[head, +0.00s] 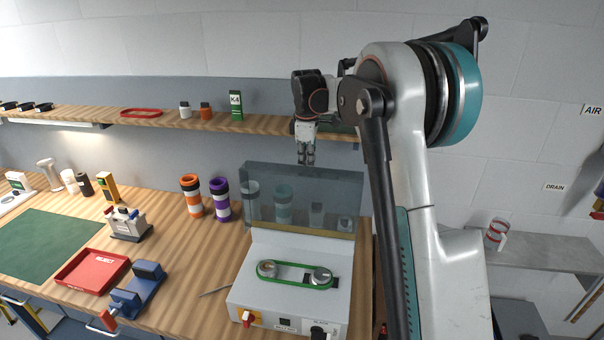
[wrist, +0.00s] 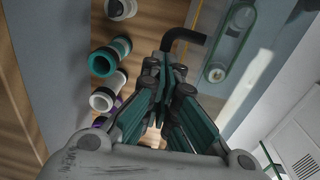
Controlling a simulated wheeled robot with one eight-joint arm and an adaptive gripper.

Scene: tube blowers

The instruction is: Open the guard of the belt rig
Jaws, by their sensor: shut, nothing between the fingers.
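The belt rig (head: 243,285) is a white box with a green belt around two pulleys, at the front right of the bench. Its clear, smoky guard (head: 335,187) stands upright behind the belt, and the belt is uncovered in front of it. My gripper (head: 306,160) is shut and empty, pointing down at the guard's upper edge; contact cannot be told. In the wrist view, my gripper (wrist: 164,75) is near a black bent bar (wrist: 187,36), with the green belt (wrist: 236,30) beyond it.
Orange (head: 192,197) and purple (head: 220,199) ringed tubes stand left of the guard. More tubes show through or behind the panel. A wooden shelf (head: 270,127) runs along the wall behind my gripper. A red tray (head: 92,271) and a blue vise (head: 139,288) are to the left.

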